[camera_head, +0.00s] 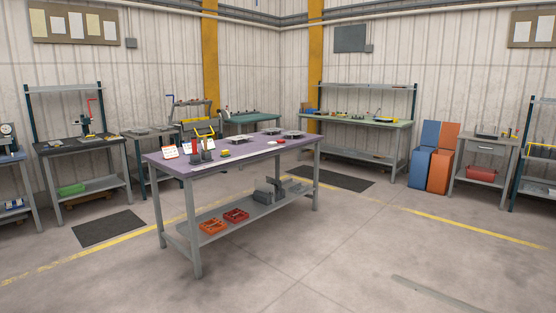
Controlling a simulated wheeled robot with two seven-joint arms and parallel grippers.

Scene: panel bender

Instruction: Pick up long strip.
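A workbench with a purple top (165,163) stands in the middle of the room. A thin, pale long strip (222,163) seems to lie flat along the front edge of its top; it is small from here and I cannot be sure of its ends. A long, flat grey piece (440,294) also shows on the floor at the lower right; I cannot tell whether it is loose or part of the floor. Neither of my grippers is in view.
Red-orange bins (213,226) and grey blocks (264,193) sit on the bench's lower shelf. Dark mats (108,229) lie on the floor. Other benches, such as the green-topped one (385,122), line the walls. The floor in front is open.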

